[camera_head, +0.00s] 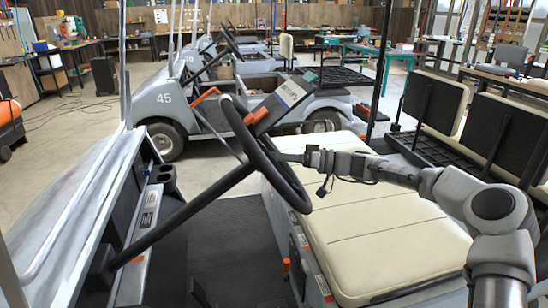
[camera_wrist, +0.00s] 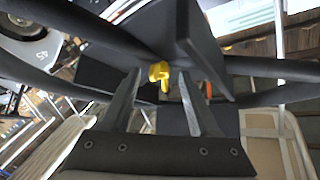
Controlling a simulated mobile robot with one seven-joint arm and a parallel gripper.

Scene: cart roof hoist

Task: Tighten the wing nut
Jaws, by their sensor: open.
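The wing nut (camera_wrist: 160,74) is a small yellow piece on a dark part near the middle of the wrist view. One lobe points down. My gripper (camera_wrist: 160,92) is open, with one dark finger on each side of the wing nut. The nut appears between or just beyond the fingertips, and I cannot tell the exact depth or any contact. In the head view my gripper (camera_head: 284,157) reaches left over the cream seat, with its tips close to the black steering wheel (camera_head: 262,148). The wing nut cannot be made out in the head view.
A tilted panel (camera_head: 285,97) with orange parts sits just above the wheel. The cream seat (camera_head: 385,240) lies below my arm. The dark footwell (camera_head: 235,235) is open at lower left. Another cart marked 45 (camera_head: 163,98) stands behind. Dark seat backs (camera_head: 500,130) stand at right.

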